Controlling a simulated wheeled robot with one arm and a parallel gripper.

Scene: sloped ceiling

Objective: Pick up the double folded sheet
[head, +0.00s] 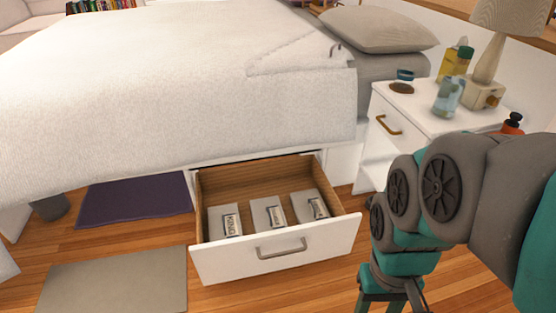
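Three pale grey folded sheets lie side by side in the open drawer under the bed, each with a white label: a left one (216,222), a middle one (259,213) and a right one (306,198). The label print is too small to tell surely which is the double sheet. My gripper (388,304) points down at the bottom edge of the head view, to the right of the drawer and apart from the sheets. Its fingertips are cut off by the frame, so its opening is not clear.
The open drawer (220,260) has a white front with a metal handle. A white bed (180,90) stands above it. A white nightstand (378,155) at right carries a lamp (487,60) and bottles. A beige mat (115,280) and purple mat (135,200) lie left on the wooden floor.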

